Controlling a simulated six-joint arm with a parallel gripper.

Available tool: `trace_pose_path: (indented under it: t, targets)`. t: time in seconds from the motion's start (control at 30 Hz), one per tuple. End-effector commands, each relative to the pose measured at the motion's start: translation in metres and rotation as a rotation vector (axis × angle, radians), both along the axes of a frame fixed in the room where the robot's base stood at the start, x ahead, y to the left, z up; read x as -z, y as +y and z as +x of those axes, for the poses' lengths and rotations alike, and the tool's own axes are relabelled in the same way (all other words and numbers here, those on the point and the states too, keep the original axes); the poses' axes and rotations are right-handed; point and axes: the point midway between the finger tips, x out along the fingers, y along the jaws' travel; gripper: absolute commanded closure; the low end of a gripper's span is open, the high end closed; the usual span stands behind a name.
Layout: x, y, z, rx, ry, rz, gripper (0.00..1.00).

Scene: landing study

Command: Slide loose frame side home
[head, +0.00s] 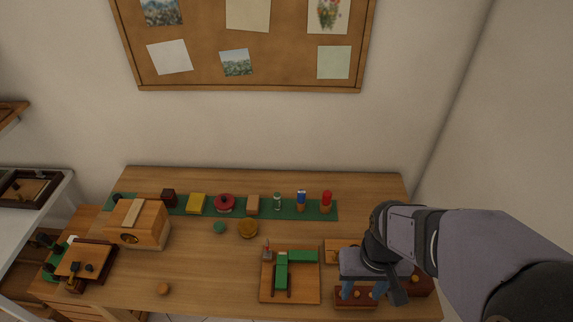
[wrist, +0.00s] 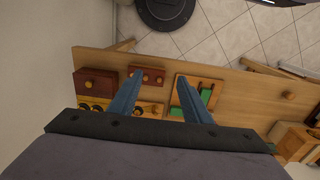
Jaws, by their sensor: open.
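A tan board (head: 309,285) near the table's front carries green pieces (head: 302,256) and dark narrow strips (head: 289,282). It also shows in the wrist view (wrist: 215,88), beside my right finger. Which part is the loose frame side I cannot tell. My gripper (head: 362,292) is open, its two blue fingers pointing down to the right of this board. Below or beside them is a dark red block (head: 345,301) with small knobs, which in the wrist view (wrist: 147,72) lies near the left fingertip. Nothing shows held between the fingers (wrist: 160,78); contact is unclear.
A green strip (head: 288,207) along the back holds several small items. A wooden box (head: 150,230) and a dark-framed tray (head: 105,252) stand at the left. A dark red box (wrist: 97,82) lies close to my gripper.

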Motion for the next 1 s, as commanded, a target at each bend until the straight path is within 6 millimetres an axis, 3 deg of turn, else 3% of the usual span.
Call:
trace_pose_path:
  t: [0.47, 0.63, 0.77, 0.9, 1.0]
  targets:
    - [0.000, 0.000, 0.000, -0.002, 0.001, 0.000, 0.54]
    - [0.010, 0.005, 0.000, -0.024, 0.001, 0.000, 0.54]
    - [0.038, 0.018, -0.005, -0.082, 0.026, -0.001, 0.54]
    - [0.089, 0.038, -0.018, -0.187, 0.094, -0.008, 0.54]
    - [0.126, 0.059, -0.012, -0.278, 0.122, -0.016, 0.54]
